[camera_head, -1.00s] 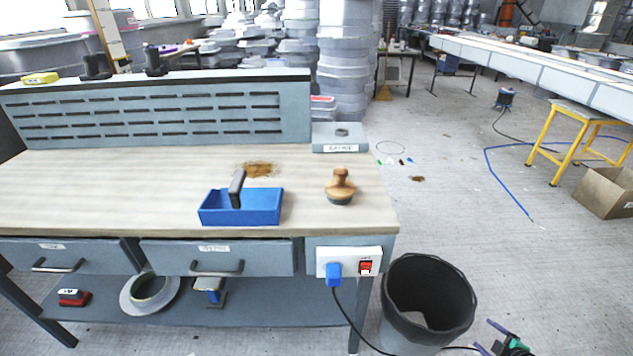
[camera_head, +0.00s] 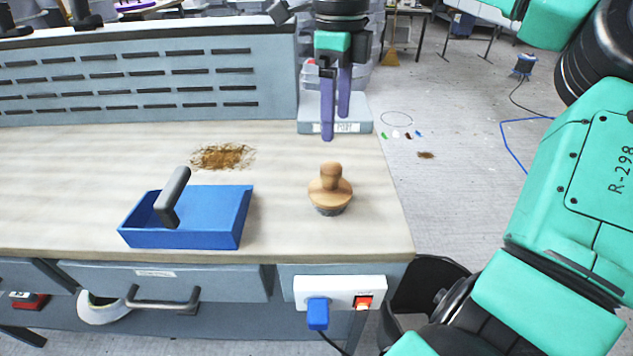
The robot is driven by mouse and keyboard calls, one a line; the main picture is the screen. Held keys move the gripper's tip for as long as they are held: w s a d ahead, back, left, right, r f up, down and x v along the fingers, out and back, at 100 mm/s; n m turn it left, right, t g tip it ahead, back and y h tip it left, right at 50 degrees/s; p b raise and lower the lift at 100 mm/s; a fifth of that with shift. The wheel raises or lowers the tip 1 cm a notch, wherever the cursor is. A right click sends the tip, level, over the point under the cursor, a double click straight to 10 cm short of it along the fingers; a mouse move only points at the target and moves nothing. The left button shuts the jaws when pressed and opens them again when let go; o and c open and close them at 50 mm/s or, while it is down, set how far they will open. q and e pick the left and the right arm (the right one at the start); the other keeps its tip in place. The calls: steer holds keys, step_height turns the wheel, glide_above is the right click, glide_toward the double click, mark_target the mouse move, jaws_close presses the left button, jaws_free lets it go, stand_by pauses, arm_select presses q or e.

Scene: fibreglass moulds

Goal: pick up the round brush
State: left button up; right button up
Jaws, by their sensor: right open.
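The round brush (camera_head: 330,188) stands upright on the wooden workbench top near its right end. It has a light wooden knob and round wooden body, with dark bristles below. My right gripper (camera_head: 335,118) hangs above and behind the brush in the picture, its two purple fingers pointing down. The fingers are a little apart, with nothing between them, and do not touch the brush. My left gripper is not in view.
A blue tray (camera_head: 218,228) with a dark-handled tool (camera_head: 172,196) sits left of the brush. Brown debris (camera_head: 223,156) lies behind it. A grey labelled box (camera_head: 359,127) stands at the bench's back right. A dark bin (camera_head: 432,275) is beside the bench. The bench top (camera_head: 275,220) between tray and brush is clear.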

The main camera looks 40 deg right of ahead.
mark_target(333, 165)
step_height(333, 165, down, 12)
steer(key=shift+s+a+r, duration=0.1)
steer(key=shift+s+a, duration=0.05)
steer(key=shift+f, duration=0.45)
jaws_close()
